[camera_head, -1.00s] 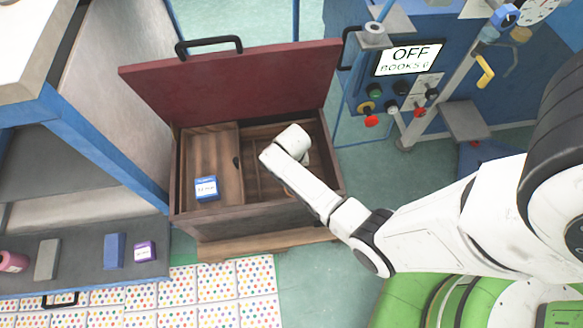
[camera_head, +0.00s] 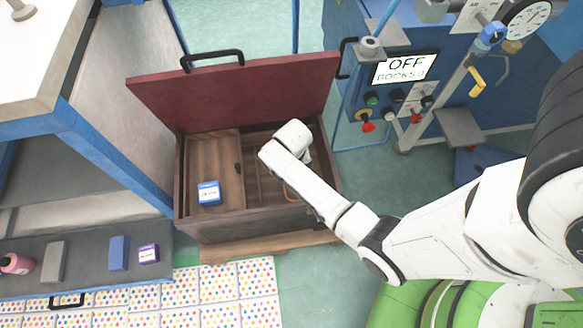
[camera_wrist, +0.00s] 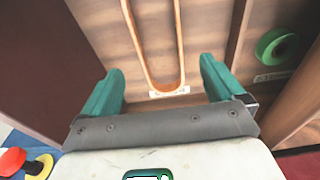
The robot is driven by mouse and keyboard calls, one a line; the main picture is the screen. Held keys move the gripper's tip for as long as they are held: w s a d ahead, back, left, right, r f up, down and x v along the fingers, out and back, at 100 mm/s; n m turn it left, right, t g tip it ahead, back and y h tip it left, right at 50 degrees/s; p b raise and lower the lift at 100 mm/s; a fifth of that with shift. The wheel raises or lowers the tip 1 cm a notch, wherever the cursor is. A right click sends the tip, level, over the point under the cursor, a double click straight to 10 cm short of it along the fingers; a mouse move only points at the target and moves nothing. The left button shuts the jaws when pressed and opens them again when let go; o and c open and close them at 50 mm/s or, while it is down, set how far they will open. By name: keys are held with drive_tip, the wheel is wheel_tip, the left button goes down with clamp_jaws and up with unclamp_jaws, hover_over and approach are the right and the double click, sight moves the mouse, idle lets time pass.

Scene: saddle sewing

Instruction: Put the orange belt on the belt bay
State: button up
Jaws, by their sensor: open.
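The orange belt (camera_wrist: 181,45) shows in the wrist view as a long narrow loop against wood, its rounded end between my gripper's fingers. A small orange piece of it (camera_head: 290,193) shows beside my wrist in the head view. My gripper (camera_wrist: 163,82) has two teal fingers, spread apart with the loop end between them; I cannot tell whether they touch it. In the head view, my arm hides the fingers, over the right part of an open wooden chest (camera_head: 255,226). A small label sits at the loop's end. I cannot make out which place is the belt bay.
The chest's red lid (camera_head: 235,92) stands raised behind. A blue box (camera_head: 208,193) lies in its left part. A green ring (camera_wrist: 279,47) lies in a neighbouring compartment. A shelf with small items (camera_head: 85,268) is at left; a control panel reading OFF (camera_head: 405,67) is at right.

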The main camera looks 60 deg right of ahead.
drive_tip(key=s+a+r+n, duration=0.5)
drive_tip(key=s+a+r, duration=0.1)
drive_tip(key=r, duration=0.3)
drive_tip(key=s+a+r+n+y+p, duration=0.1)
drive_tip(key=s+a+r+n, duration=0.4)
drive_tip(key=r, duration=0.4)
drive_tip(key=shift+s+a+r+p, duration=0.3)
drive_tip(key=shift+s+a+r, duration=0.05)
drive_tip(key=shift+s, duration=0.25)
